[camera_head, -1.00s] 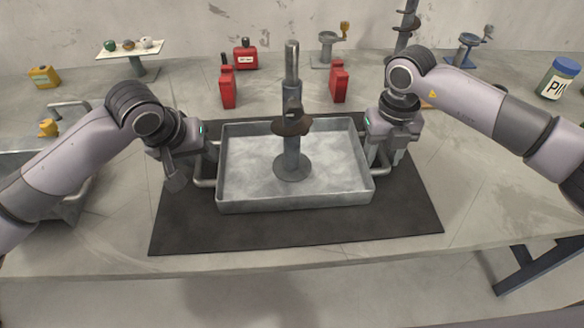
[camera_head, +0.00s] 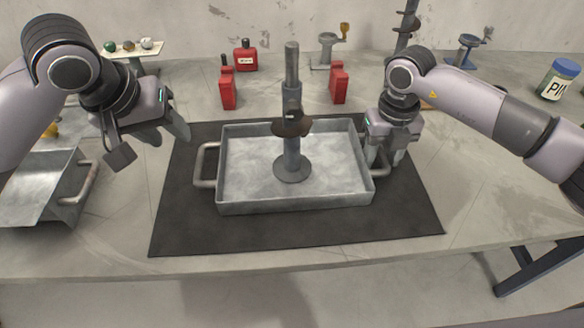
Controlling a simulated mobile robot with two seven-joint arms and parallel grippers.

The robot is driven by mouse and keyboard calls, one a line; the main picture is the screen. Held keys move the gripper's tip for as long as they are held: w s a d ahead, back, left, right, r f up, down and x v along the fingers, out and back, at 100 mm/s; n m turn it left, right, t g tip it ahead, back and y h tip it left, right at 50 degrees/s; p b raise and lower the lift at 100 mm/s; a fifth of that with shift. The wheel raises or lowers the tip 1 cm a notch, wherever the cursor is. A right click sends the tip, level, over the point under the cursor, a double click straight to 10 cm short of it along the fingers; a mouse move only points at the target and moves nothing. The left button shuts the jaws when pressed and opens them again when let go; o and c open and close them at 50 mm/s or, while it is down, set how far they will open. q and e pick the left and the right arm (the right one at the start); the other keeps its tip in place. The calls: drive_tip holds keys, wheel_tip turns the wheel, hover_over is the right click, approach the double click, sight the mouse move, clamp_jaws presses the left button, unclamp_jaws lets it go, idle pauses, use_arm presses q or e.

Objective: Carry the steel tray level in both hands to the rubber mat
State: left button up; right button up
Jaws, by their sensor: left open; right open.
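The steel tray (camera_head: 335,202) rests on the black rubber mat (camera_head: 300,230), with mat showing around it. A grey auger post on a round base (camera_head: 292,168) stands upright inside the tray. The tray's left handle (camera_head: 203,166) is bare. My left gripper (camera_head: 150,148) is open and empty, raised to the left of the tray, apart from the handle. My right gripper (camera_head: 385,160) is open at the tray's right handle (camera_head: 383,168), its fingers around or beside it; I cannot tell which. It partly hides that handle.
A second metal tray (camera_head: 45,190) with a handle lies at the left. Red canisters (camera_head: 228,88) stand behind the mat. A small stand with balls (camera_head: 133,48) is at the back left, and a labelled jar (camera_head: 558,78) at the right. The table's front strip is clear.

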wheel_tip(320, 180, up, 12)
idle(0.4)
drive_tip(key=shift+f, duration=0.15)
